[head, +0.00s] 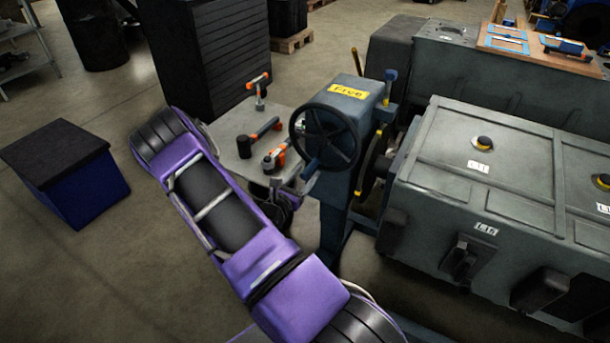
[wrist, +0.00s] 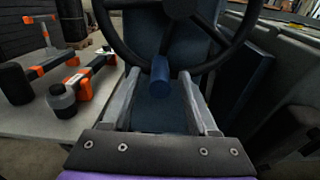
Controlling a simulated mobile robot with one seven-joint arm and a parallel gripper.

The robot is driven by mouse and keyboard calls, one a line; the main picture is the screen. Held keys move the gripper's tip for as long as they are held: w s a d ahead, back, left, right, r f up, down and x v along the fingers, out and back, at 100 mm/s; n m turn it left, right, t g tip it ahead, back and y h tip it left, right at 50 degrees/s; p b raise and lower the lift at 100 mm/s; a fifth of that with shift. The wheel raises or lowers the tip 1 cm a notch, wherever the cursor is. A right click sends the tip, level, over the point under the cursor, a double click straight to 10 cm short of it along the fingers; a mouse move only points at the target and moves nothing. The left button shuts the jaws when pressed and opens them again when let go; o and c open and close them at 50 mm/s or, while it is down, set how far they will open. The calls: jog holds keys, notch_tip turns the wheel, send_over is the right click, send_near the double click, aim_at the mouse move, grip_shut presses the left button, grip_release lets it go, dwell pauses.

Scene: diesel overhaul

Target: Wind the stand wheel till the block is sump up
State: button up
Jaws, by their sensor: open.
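The stand wheel (head: 325,136) is a dark spoked ring on the left side of the blue stand head (head: 352,105), which has a yellow label. In the wrist view the wheel (wrist: 112,38) fills the top, with its blue handle (wrist: 160,76) at the bottom of the rim, pointing towards me. My gripper (wrist: 160,84) is open, its two grey fingers either side of the handle; whether they touch it I cannot tell. The grey engine block (head: 500,165) hangs right of the stand, a broad panelled face with yellow-black caps upward and black fittings on its near side.
A small grey table (head: 232,150) behind my arm carries a mallet (head: 258,138) and orange-black tools. A blue box (head: 67,172) stands at left and a dark drawer stack (head: 210,60) behind. Another grey machine with a wooden board (head: 540,48) is at back right. Floor at lower left is clear.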

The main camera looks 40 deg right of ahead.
grip_shut()
dwell(1.3)
